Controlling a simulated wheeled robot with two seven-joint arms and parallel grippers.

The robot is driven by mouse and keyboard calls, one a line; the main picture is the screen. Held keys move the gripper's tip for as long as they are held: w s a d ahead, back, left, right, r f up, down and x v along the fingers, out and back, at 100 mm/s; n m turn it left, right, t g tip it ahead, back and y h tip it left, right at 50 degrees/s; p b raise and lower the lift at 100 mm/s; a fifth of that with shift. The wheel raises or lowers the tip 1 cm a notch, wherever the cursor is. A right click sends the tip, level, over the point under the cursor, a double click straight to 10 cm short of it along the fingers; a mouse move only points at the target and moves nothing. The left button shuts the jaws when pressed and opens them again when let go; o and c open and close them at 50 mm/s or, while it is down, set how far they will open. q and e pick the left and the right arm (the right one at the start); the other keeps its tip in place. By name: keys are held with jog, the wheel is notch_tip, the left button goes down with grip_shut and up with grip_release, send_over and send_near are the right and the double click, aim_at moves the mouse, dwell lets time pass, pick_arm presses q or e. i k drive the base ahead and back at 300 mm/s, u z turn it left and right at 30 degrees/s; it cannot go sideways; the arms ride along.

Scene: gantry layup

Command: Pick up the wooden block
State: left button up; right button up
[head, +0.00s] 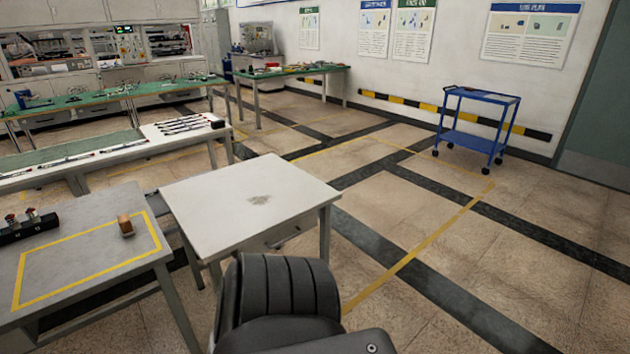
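The wooden block (125,226) is a small brown block with a lighter top. It stands on the grey table (70,256) at the lower left of the head view. It sits inside a yellow taped rectangle, near its right end and towards the far side. Nothing is touching the block. Neither of my grippers shows in this view.
A black holder with red-brown knobs (30,229) lies left of the block. A white-topped table (255,198) stands to the right. Beyond are a long white bench (120,152), a green-topped table (290,72) and a blue cart (475,125). Open floor lies at right.

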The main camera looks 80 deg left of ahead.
aim_at(127, 227)
jog(key=u, duration=3.8)
